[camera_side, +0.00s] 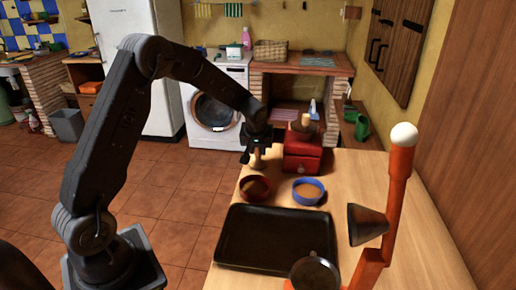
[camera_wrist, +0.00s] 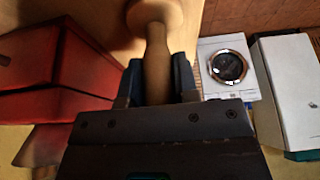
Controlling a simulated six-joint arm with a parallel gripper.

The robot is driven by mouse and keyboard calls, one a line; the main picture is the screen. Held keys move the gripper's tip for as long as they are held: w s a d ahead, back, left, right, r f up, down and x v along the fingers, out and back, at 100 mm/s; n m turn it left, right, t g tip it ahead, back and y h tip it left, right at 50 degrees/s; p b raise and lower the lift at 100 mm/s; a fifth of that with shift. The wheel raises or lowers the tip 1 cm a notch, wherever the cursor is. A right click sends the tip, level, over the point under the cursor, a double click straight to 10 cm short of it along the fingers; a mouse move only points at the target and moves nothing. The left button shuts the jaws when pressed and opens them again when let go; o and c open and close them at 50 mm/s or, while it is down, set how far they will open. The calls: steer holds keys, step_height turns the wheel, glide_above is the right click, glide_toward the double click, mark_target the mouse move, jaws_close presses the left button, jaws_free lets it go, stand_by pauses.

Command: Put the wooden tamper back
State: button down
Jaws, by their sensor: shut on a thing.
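The wooden tamper (camera_side: 257,162) is at the far left part of the wooden counter, beside the red box. My gripper (camera_side: 258,149) is above it and shut on its handle. In the wrist view, the tamper's handle (camera_wrist: 157,70) sits between the two fingers (camera_wrist: 157,88), and its wide round end points away from the wrist. I cannot tell whether that end touches the counter. The red box (camera_side: 302,158), with a light wooden piece on top, stands just right of the gripper. It fills the left of the wrist view (camera_wrist: 45,75).
A dark red bowl (camera_side: 254,196) and a blue bowl (camera_side: 308,199) stand in front of the red box. A black tray (camera_side: 232,240) lies nearer. An orange stand (camera_side: 397,185) with a dark funnel (camera_side: 366,224) rises at right. A round dark object (camera_side: 314,273) is at the front.

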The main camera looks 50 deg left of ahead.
steer(key=shift+f, duration=0.2)
steer(key=c, duration=0.9)
jaws_free()
steer(key=v, duration=1.2)
steer(key=s+d+r+m+t+h, duration=0.1)
steer(key=s+d+r+m, duration=0.3)
steer(key=s+d+r, duration=0.45)
steer(key=s+d+m, duration=0.1)
steer(key=s+d, duration=0.1)
steer(key=s, duration=0.3)
steer(key=s+d+f+m+t+h, duration=0.1)
steer(key=s+d+m, duration=0.1)
steer(key=s, duration=0.4)
steer(key=s+d+f+m+h, duration=0.1)
steer(key=s+d+m, duration=0.1)
steer(key=s, duration=0.4)
steer(key=shift+s+d, duration=0.2)
steer(key=shift+d, duration=0.4)
